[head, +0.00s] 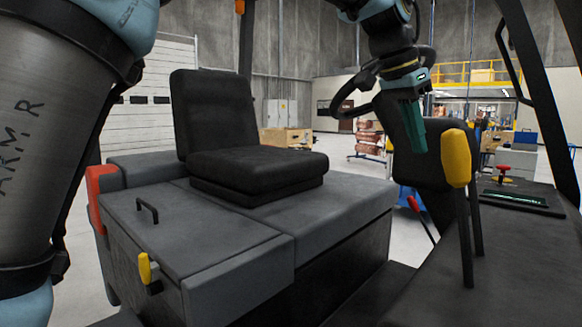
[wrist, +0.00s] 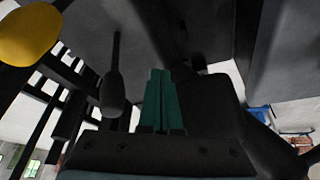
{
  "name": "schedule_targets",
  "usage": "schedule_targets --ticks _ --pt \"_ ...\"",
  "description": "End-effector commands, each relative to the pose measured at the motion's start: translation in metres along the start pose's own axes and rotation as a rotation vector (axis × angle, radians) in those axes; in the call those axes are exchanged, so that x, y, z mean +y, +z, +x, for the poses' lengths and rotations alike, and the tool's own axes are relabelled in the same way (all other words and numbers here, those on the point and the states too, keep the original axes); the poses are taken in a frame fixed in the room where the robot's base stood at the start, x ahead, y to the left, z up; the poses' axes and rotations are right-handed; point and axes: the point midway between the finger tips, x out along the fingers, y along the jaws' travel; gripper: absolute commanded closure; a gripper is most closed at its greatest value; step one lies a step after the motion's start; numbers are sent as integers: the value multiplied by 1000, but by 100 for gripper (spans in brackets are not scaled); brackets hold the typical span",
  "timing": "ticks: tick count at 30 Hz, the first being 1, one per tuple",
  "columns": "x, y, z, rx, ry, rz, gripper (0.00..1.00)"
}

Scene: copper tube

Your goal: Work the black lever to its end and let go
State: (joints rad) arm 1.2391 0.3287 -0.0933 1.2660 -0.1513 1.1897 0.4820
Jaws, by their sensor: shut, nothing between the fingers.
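The black lever (wrist: 112,92) shows in the wrist view as a dark rounded knob on a thin stem, left of my fingers and apart from them in the picture. My gripper (head: 419,148) hangs at the upper right in the head view, in front of a black padded shape. Its green fingers (wrist: 158,75) are together and empty. In the head view, a yellow-knobbed lever (head: 457,158) stands right of my gripper. A second dark stem (head: 476,215) stands close behind it; I cannot tell whether it is the black lever.
The yellow knob (wrist: 28,35) also shows at the upper left in the wrist view. A black seat (head: 255,160) stands on a grey base. A console (head: 530,235) with a red knob (head: 504,169) is at right. A red-tipped lever (head: 413,203) sits low, below my gripper.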

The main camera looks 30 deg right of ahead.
Motion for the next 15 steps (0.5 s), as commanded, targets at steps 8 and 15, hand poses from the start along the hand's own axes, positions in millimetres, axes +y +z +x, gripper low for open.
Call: schedule_targets --ticks 8,15 --pt "0 -10 -24 0 0 1 100" --pt "1 -17 -39 0 1 1 100"
